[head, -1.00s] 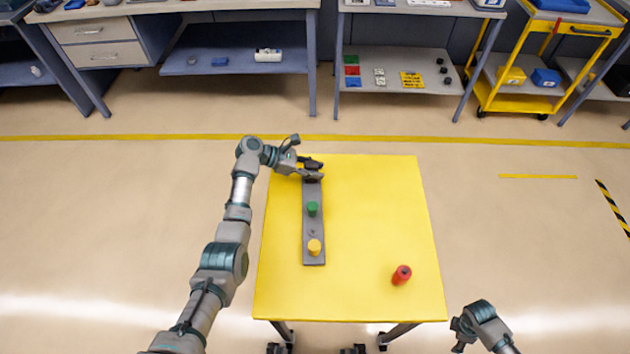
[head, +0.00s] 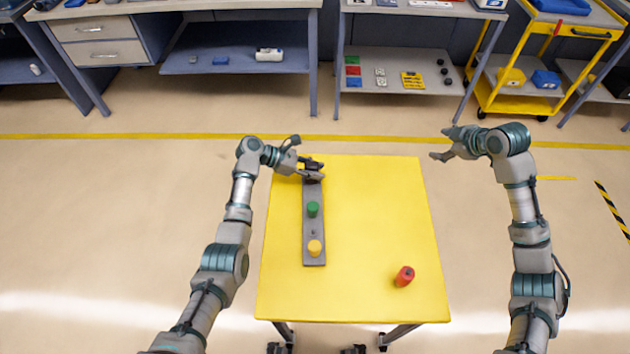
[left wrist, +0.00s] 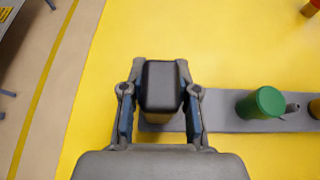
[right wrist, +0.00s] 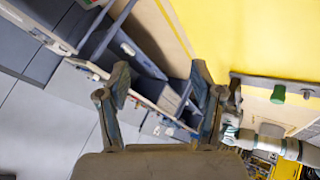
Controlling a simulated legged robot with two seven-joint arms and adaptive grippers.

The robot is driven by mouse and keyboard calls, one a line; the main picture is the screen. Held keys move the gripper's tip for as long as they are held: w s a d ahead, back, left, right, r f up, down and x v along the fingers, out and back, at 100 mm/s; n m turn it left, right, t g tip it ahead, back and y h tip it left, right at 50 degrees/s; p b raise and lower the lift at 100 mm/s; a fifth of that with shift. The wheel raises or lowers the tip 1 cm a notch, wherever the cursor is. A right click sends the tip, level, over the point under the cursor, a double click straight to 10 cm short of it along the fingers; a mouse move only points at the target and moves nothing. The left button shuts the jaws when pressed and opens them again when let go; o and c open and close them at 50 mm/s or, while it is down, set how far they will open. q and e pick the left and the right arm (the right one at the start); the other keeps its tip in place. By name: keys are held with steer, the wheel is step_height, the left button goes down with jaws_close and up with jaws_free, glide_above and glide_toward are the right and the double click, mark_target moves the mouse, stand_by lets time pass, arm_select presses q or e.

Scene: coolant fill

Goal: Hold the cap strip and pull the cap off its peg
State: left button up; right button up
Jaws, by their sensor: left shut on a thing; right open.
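A long grey cap strip (head: 313,227) lies on the yellow table, running from far to near. A green cap (head: 312,209) stands near its middle, a yellow cap (head: 314,248) nearer its front end, with a small bare peg (head: 313,232) between them. My left gripper (head: 315,170) is shut on a dark block (left wrist: 164,88) at the strip's far end. The left wrist view shows the block between both fingers and the green cap (left wrist: 261,104) to the right. My right gripper (head: 440,144) is open and empty, beyond the table's far right corner. The green cap (right wrist: 278,94) shows in the right wrist view.
A red cylinder (head: 404,276) is on the table's near right part. The right half of the yellow table (head: 375,210) is otherwise clear. Shelves and a yellow cart (head: 520,104) stand well behind.

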arm_select(q)
steer(key=shift+a+f, duration=0.15)
arm_select(e)
steer(key=w+a+r+n+y, duration=0.1)
steer(key=a+r, duration=0.6)
steer(key=r, duration=0.3)
arm_select(q)
steer(key=shift+s, duration=0.1)
arm_select(e)
steer(key=n+g+h, duration=0.4)
steer(key=n+g, duration=0.2)
steer(key=g, duration=0.2)
glide_above(314, 206)
step_height(314, 206, down, 14)
step_height(314, 206, down, 12)
steer(key=shift+r, duration=0.15)
